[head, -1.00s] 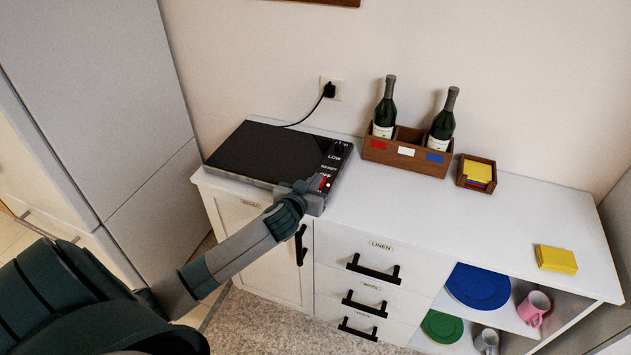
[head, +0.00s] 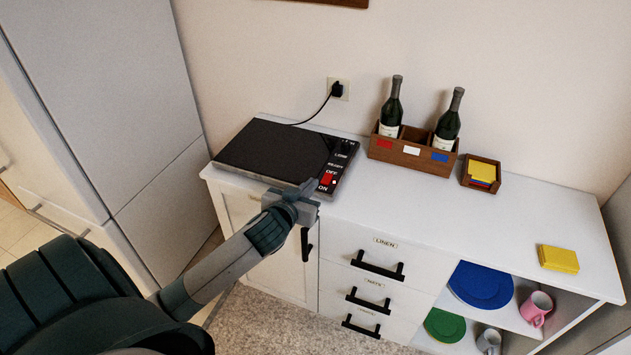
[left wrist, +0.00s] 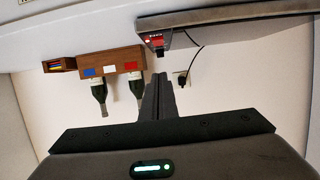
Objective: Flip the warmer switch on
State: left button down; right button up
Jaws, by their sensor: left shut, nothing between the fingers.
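The warmer (head: 275,148) is a flat black-topped unit on the left of the white cabinet top. Its control strip on the right side carries a red switch (head: 326,179) between the OFF and ON labels. I cannot tell which way the switch is tipped. My left gripper (head: 312,186) is shut and empty, close in front of the strip and just left of the switch; contact is not clear. In the left wrist view, which appears upside down, the shut fingers (left wrist: 158,97) point toward the red switch (left wrist: 157,42). My right gripper is not in view.
A wooden caddy (head: 410,154) with two bottles and a small box (head: 480,175) of coloured cards stand right of the warmer. A yellow stack (head: 557,258) lies farther right. A cord runs to the wall outlet (head: 338,89). The middle of the cabinet top is clear.

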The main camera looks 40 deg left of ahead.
pick_arm(q)
jog(key=shift+s+d, duration=0.1)
jog(key=shift+s, duration=0.55)
jog(key=shift+r, duration=0.1)
jog(key=s+d+f+m+g+h, duration=0.15)
jog(key=s+d+f+g, duration=0.35)
jog(key=s, duration=0.6)
jog(key=s+d+f+m+g+h, duration=0.1)
jog(key=s+d+f+m+g, duration=0.1)
jog(key=s+d+f, duration=0.65)
jog(key=s+d+f+m+g+h, duration=0.15)
jog(key=s+d+g, duration=0.3)
jog(key=s, duration=0.85)
notch_tip(320, 180, down, 30)
jog(key=s+b, duration=0.1)
jog(key=b, duration=0.1)
jog(key=s+a+f+g+b, duration=0.1)
jog(key=s+a+f, duration=0.2)
jog(key=s+f, duration=1.5)
jog(key=shift+f+y, duration=0.4)
